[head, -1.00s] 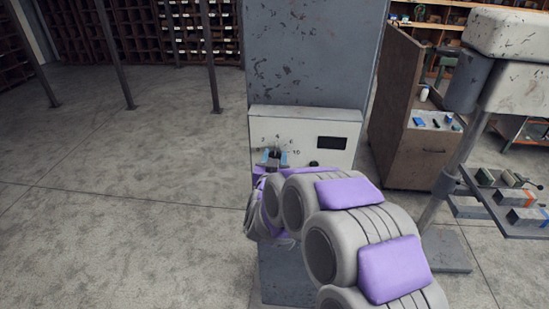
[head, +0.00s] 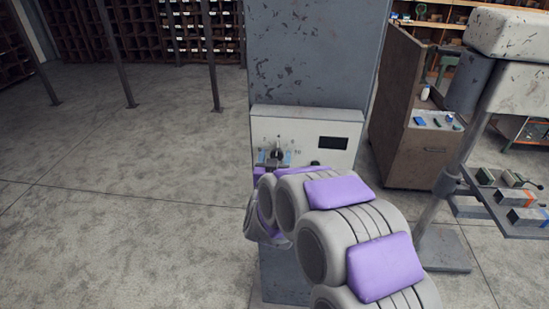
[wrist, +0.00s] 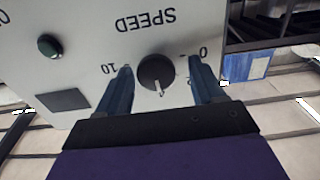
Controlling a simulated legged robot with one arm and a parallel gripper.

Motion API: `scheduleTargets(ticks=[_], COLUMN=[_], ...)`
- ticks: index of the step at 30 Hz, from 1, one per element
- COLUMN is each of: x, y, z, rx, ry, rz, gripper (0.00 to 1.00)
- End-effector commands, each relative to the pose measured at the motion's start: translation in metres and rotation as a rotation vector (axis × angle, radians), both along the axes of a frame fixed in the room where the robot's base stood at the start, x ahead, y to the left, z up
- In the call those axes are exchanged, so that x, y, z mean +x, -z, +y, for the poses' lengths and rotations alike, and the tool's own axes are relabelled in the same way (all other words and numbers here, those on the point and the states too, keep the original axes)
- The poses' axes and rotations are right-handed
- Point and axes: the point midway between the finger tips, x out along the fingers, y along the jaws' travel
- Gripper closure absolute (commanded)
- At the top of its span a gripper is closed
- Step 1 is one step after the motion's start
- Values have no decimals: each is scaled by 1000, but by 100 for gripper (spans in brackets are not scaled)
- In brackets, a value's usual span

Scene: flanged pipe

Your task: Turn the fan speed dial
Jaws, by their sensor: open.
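The fan speed dial is a dark round knob (wrist: 157,73) on a pale control panel (head: 268,124), under the upside-down word SPEED in the wrist view. A light pointer mark on the knob faces the bottom of the wrist picture. My gripper (wrist: 160,82) is open. Its two blue fingers stand one on each side of the knob, with a visible gap on both sides. In the head view my gripper (head: 274,160) is at the panel's lower left, and my arm hides the panel's lower edge.
The panel also carries a dark display (head: 333,143) and a green button (wrist: 50,46). It sits on a grey pillar (head: 312,55). A brown cabinet (head: 415,110) and a machine stand (head: 437,205) are to the right. The floor at left is clear.

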Motion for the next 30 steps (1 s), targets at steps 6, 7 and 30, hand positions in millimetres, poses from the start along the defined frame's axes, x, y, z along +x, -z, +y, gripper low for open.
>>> scheduleTargets(ticks=[6, 7, 30], x=[-4, -6, -103], y=[0, -1, 5], z=[-1, -1, 6], rx=[1, 1, -2], ry=[0, 0, -1], rz=[0, 0, -4], gripper=[32, 32, 32])
